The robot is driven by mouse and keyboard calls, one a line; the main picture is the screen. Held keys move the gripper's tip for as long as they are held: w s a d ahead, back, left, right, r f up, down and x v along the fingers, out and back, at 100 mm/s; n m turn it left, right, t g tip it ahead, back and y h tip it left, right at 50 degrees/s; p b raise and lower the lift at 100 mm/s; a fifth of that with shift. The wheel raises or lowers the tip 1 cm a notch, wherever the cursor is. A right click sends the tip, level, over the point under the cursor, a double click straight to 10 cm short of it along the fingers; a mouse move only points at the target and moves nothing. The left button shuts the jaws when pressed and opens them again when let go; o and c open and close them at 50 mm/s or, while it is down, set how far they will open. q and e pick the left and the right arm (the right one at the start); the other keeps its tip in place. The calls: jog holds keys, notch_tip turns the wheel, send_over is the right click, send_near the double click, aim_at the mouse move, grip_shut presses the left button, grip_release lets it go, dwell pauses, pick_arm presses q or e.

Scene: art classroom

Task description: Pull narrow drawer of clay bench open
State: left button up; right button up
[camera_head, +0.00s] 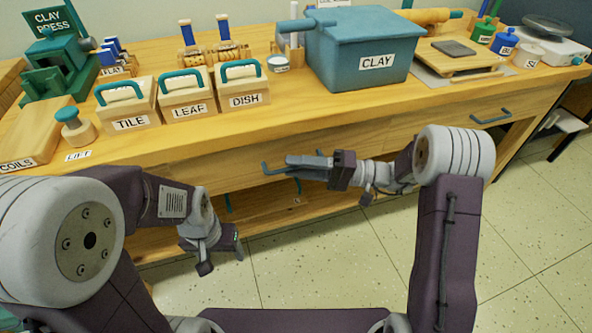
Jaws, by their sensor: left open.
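The wooden clay bench (330,122) spans the view. Its front has a drawer with a teal bar handle (491,117) at the right, and another teal handle (268,168) near the middle. The right drawer front looks like the narrower one; both fronts look closed. My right gripper (308,166) reaches leftward to the middle handle and overlaps it in view; whether its fingers close on the handle is hidden. It is well left of the right handle. My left gripper (222,258) hangs open and empty in front of the bench's lower left, pointing down.
On the bench top stand a blue CLAY bin (365,50), the TILE (127,105), LEAF (187,94) and DISH (242,88) boxes, and a green clay press (58,50). An open lower shelf (265,203) is under the drawers.

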jog(key=shift+a, duration=0.2)
grip_shut()
dwell(1.3)
